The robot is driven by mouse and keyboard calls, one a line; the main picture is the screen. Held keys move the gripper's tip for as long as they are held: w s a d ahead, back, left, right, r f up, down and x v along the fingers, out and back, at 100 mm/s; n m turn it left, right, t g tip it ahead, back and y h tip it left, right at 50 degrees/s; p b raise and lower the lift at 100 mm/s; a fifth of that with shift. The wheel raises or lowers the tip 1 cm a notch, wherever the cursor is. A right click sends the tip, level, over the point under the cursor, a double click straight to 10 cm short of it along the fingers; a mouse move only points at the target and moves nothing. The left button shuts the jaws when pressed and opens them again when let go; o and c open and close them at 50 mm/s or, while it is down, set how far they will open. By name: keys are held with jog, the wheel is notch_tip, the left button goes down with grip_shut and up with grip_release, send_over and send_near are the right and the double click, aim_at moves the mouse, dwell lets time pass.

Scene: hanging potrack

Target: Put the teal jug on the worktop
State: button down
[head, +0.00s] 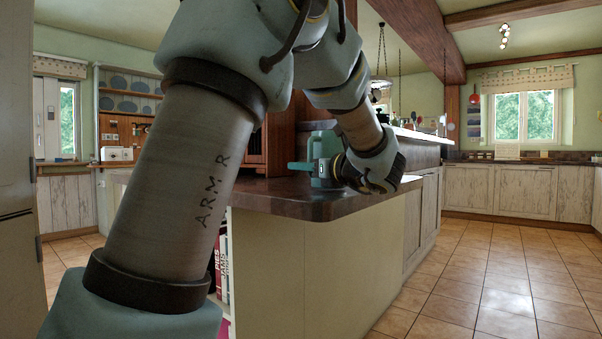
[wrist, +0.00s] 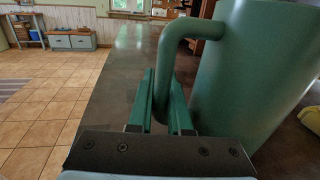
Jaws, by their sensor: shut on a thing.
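The teal jug (head: 324,146) is upright at the dark worktop (head: 290,198), near its end, partly hidden by my gripper. In the wrist view the jug's body (wrist: 255,75) fills the right side, and its handle (wrist: 170,45) runs down between my two fingers. My gripper (wrist: 164,88) is shut on the handle; it also shows in the head view (head: 299,166), reaching in low from the right. The jug's base is very close to the worktop in the head view; whether it touches is not clear, and the wrist view cuts the base off.
A wooden cabinet (head: 255,150) stands on the worktop behind the jug. A raised ledge (head: 415,135) runs to the right. Books (head: 224,268) sit in a shelf under the worktop's end. Open tiled floor (head: 480,285) lies to the right.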

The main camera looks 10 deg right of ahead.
jog(key=shift+f, duration=0.15)
jog(key=c, duration=1.3)
grip_release()
jog(key=shift+f, duration=0.1)
jog(key=o, duration=0.5)
jog(key=shift+c, duration=0.2)
jog(key=shift+s+d, duration=0.1)
jog(key=shift+s, duration=0.05)
jog(key=p+v, duration=0.1)
jog(key=v, duration=1)
jog(key=shift+s+d+p, duration=0.1)
jog(key=shift+s+p, duration=0.25)
